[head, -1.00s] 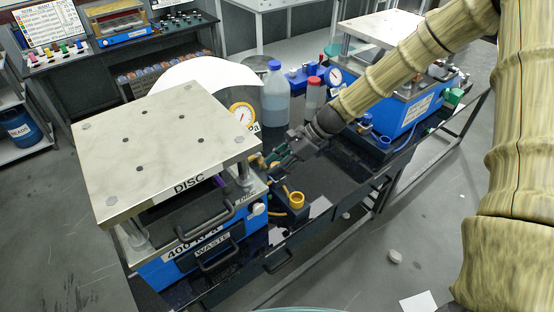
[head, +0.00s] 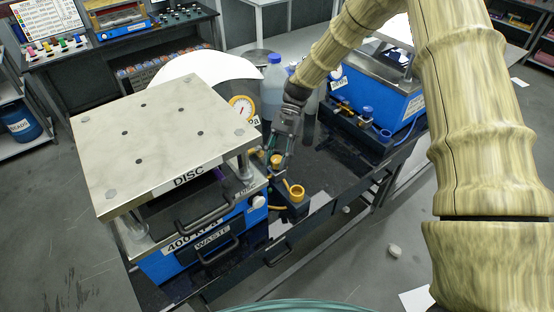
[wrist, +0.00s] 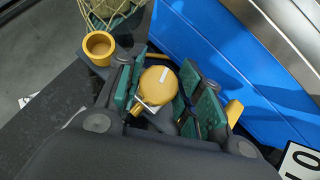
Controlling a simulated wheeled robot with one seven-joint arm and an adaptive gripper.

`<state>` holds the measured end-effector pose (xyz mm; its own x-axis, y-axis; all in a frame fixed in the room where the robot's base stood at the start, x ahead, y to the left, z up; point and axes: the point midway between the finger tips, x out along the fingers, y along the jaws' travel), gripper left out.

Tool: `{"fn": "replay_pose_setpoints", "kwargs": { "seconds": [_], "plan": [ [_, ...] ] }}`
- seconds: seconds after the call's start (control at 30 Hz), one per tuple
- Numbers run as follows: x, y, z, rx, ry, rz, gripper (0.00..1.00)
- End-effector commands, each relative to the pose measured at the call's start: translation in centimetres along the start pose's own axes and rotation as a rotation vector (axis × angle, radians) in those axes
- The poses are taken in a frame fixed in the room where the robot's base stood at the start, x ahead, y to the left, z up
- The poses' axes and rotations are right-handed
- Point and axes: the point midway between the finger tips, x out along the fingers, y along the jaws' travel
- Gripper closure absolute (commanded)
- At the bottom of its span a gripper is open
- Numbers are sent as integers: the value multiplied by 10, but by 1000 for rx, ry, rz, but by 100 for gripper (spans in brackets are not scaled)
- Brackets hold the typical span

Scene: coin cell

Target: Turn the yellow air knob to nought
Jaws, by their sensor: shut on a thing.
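The yellow air knob (wrist: 158,86) is round with a short white mark near its upper edge in the wrist view. My gripper (wrist: 163,92) is shut on it, with green-padded fingers on its left and right. In the head view my gripper (head: 279,160) points down beside the blue DISC press (head: 180,262), and the yellow knob (head: 276,161) shows partly between the fingers. A yellow-rimmed gauge (head: 242,108) stands behind the press top; its scale is too small to read. Any scale around the knob is hidden.
A yellow open cup (head: 297,192) sits just in front of the gripper; it also shows in the wrist view (wrist: 99,46). A blue-capped bottle (head: 273,88) stands close behind. A second blue press (head: 398,104) is at the right. The dark bench between is partly clear.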

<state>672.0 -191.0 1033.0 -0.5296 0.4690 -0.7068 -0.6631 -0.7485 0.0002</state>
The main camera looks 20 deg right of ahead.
Motion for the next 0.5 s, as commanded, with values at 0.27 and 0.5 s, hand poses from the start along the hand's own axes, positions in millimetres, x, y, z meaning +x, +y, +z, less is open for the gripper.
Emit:
{"fn": "replay_pose_setpoints", "kwargs": {
  "seconds": [0.27, 0.5],
  "plan": [
    [1, -1, -1, -184, 2, 187, 88],
    [1, -1, -1, -345, 1, 350, 88]
  ]
}}
